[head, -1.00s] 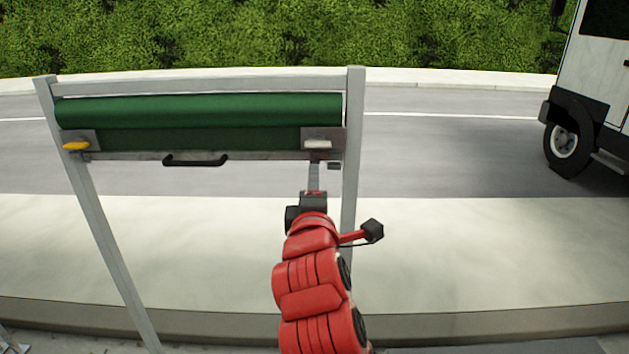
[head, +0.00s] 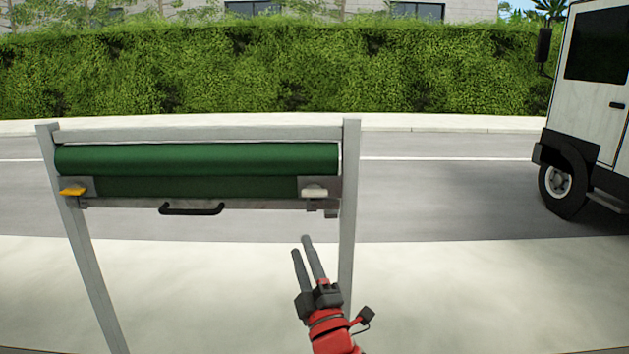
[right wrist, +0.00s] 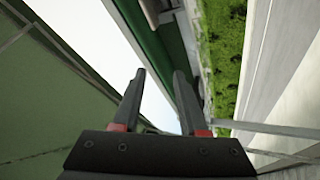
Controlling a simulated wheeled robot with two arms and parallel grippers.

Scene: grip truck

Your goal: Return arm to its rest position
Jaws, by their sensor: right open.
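My right gripper (head: 301,245) is open and empty in the head view, below the right end of a green roll (head: 200,159) on a grey metal frame (head: 347,225). In the right wrist view its two dark fingers (right wrist: 160,88) stand apart with nothing between them. The frame carries a black handle (head: 191,209), a yellow latch (head: 73,191) at the left and a white latch (head: 314,193) at the right. The gripper is clear of the white latch. My left gripper does not show.
A white truck (head: 597,120) stands on the road at the right. A green hedge (head: 270,70) runs behind the road. The pale pavement (head: 450,290) to the right of the frame is clear.

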